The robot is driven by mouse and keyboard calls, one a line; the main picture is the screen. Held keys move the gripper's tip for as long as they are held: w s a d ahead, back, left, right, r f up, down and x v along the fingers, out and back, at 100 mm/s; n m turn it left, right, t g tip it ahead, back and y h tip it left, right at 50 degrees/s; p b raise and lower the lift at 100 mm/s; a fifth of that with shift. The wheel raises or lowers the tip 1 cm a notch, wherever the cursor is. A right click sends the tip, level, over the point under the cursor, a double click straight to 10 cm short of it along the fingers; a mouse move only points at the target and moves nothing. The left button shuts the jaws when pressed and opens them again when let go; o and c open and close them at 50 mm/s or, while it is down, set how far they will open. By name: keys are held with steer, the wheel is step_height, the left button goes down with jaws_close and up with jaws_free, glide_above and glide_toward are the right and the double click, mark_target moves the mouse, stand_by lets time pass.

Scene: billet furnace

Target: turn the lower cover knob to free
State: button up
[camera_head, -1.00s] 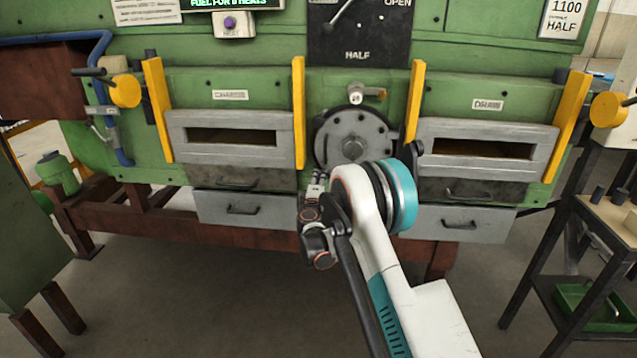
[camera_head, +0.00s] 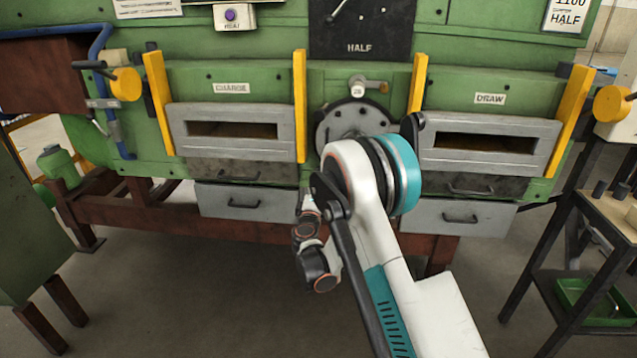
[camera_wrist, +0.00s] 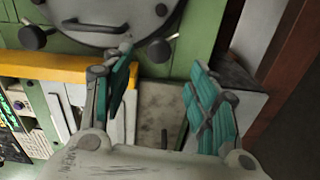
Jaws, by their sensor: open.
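The round grey furnace cover (camera_head: 340,122) is between the two doors in the head view, partly hidden by my arm. In the wrist view the cover (camera_wrist: 100,18) fills the top, turned on its side. One dark round knob (camera_wrist: 159,50) sits at its rim, just beyond my fingertips; it appears to be the lower one. Another dark knob (camera_wrist: 35,37) sits at the rim farther left. My gripper (camera_wrist: 158,68) is open and empty, its teal fingers on either side of the near knob's line, apart from it. In the head view my fingers are hidden.
A yellow upright bar (camera_head: 300,105) stands left of the cover, and another (camera_head: 416,95) right of it. The charge door (camera_head: 235,112) and draw door (camera_head: 490,125) flank them. A workbench (camera_head: 610,215) stands at right.

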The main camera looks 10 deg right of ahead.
steer(key=shift+v, duration=1.3)
steer(key=s+d+r+m+g, duration=0.3)
steer(key=s+d+r+m, duration=0.15)
steer(key=s+r, duration=0.4)
steer(key=s+d+r+m+g, duration=0.3)
steer(key=s+d+r+m, duration=0.15)
steer(key=s+r, duration=0.4)
steer(key=s+a+f+m+g+y, duration=0.2)
steer(key=s, duration=1.3)
steer(key=s+a+f+m+g+y, duration=0.2)
steer(key=s+a+y, duration=0.1)
steer(key=s, duration=1.3)
steer(key=shift+s+a+y, duration=0.2)
steer(key=shift+a+y, duration=0.05)
steer(key=shift+y, duration=0.05)
